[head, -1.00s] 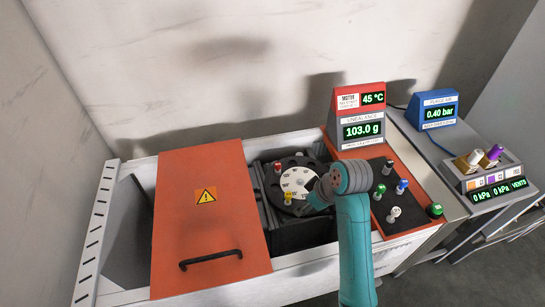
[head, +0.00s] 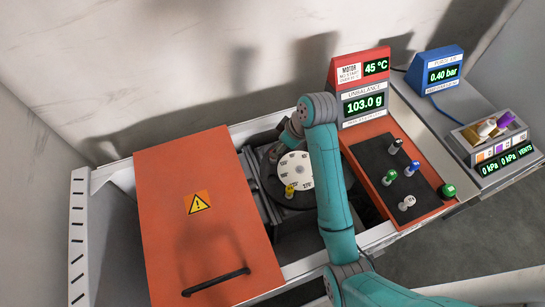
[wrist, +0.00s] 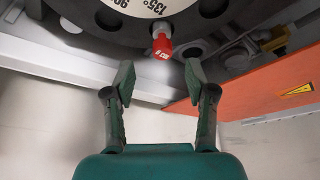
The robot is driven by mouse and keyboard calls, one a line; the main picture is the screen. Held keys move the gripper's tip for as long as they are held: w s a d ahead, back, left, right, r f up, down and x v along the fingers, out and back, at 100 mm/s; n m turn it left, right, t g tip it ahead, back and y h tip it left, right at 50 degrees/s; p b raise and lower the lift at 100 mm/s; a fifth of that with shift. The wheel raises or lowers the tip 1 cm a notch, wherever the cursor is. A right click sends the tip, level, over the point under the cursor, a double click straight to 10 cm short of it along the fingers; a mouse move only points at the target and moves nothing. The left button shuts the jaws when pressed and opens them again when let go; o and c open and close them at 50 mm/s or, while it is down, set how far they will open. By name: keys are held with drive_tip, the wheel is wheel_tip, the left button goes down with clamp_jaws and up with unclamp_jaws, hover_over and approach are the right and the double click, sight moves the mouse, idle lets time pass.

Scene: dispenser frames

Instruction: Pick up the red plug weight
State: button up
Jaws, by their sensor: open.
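The red plug weight (wrist: 162,46) stands in the dark rotor (wrist: 115,32), beside the white degree dial (wrist: 140,4), in the wrist view. My gripper (wrist: 159,80) is open and empty; its two fingers are spread on either side of the plug's line, with the plug ahead of the fingertips and apart from them. In the head view my arm reaches over the rotor (head: 262,172) to its far side. The red plug cannot be made out there, behind my wrist and gripper. A yellow plug (head: 289,191) sits at the dial's near edge.
An orange lid (head: 200,240) with a handle lies left of the rotor. On the right, a black mat (head: 375,160) holds several coloured plugs beside a green button (head: 448,190). The red display housing (head: 360,70) stands behind. A pale wall closes off the back.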

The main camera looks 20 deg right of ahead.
drive_tip(key=shift+x, duration=3.25)
drive_tip(key=shift+a, duration=0.15)
clamp_jaws()
